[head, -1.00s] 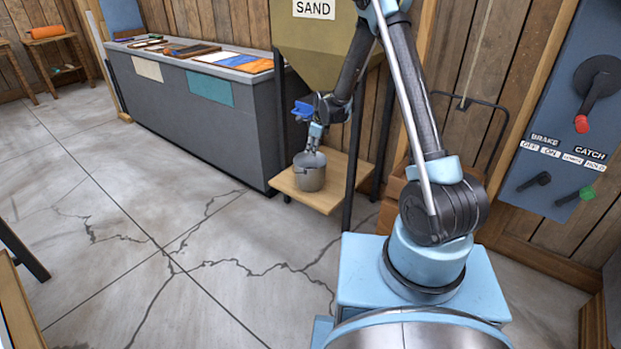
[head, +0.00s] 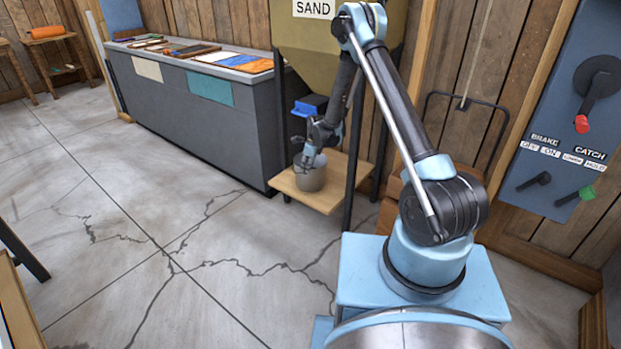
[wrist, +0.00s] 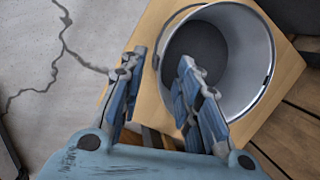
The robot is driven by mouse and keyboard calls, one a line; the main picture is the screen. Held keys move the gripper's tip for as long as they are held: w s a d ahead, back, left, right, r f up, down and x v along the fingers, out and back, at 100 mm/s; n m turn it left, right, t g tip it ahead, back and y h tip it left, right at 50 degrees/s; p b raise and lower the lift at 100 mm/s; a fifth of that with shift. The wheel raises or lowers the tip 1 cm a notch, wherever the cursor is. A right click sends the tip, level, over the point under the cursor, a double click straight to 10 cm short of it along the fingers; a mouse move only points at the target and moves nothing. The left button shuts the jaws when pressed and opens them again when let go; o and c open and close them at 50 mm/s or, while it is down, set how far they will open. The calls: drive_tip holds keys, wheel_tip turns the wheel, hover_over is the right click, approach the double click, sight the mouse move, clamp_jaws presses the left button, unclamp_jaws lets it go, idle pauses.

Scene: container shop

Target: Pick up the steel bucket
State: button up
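The steel bucket (head: 309,179) stands upright on a low wooden shelf under the sand hopper in the head view. In the wrist view the bucket (wrist: 262,48) shows from above, with a dark inside and its handle lying along the rim. My gripper (wrist: 158,65) is open. Its fingers straddle the bucket's near-left rim, one finger outside to the left and one over the opening; I cannot tell whether either touches. In the head view my gripper (head: 311,160) is just above the bucket and hides part of its rim.
The shelf (head: 326,200) has posts at its corners. The tan hopper (head: 325,35) marked SAND hangs above it. A grey counter (head: 190,110) with coloured items stands left. A blue lever panel (head: 550,150) is on the right. The cracked floor in front is clear.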

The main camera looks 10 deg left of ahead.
sight(304, 175)
drive_tip(key=shift+x, duration=3.25)
drive_tip(key=shift+w, duration=0.2)
drive_tip(key=shift+a, duration=0.1)
clamp_jaws()
drive_tip(key=shift+r, duration=0.1)
